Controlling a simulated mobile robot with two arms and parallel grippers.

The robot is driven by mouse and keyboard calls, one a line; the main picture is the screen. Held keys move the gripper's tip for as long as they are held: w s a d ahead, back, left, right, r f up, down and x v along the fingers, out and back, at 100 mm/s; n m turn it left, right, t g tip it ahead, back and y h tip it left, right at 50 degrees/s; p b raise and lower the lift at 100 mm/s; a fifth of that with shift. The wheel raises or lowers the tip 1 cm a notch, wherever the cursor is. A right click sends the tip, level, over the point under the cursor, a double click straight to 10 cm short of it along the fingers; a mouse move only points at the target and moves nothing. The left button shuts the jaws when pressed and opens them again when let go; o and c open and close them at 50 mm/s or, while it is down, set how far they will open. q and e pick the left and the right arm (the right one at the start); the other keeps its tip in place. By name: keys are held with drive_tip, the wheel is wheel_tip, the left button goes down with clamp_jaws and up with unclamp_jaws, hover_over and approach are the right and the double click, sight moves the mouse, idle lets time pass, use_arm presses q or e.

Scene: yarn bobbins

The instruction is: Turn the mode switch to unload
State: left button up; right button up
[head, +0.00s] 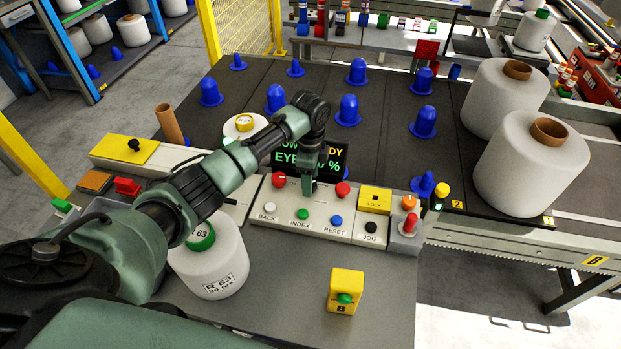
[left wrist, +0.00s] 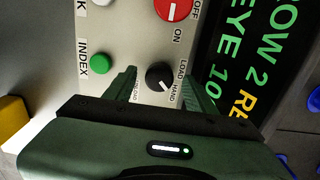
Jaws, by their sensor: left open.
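The mode switch is a round black knob (left wrist: 160,75) on the pale control panel (head: 256,212). In the left wrist view, LOAD and HAND are printed on its right and a partly covered label, apparently UNLOAD, on its left. I cannot tell surely which label the knob points at. My left gripper (left wrist: 162,88) is open, with one finger on each side of the knob. I cannot tell whether the fingers touch it. In the head view my left gripper (head: 309,184) points down at the panel and hides the knob. My right gripper is in neither view.
Red knobs (head: 343,189) flank my gripper. A green INDEX button (head: 302,214) and a blue RESET button (head: 336,220) sit just in front. A display (head: 322,160) stands behind. A white bobbin (head: 212,272) and a yellow box (head: 345,290) stand on the grey table.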

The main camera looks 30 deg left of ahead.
use_arm(q)
drive_tip(key=shift+s+f, duration=0.1)
drive_tip(key=shift+f, duration=0.1)
clamp_jaws()
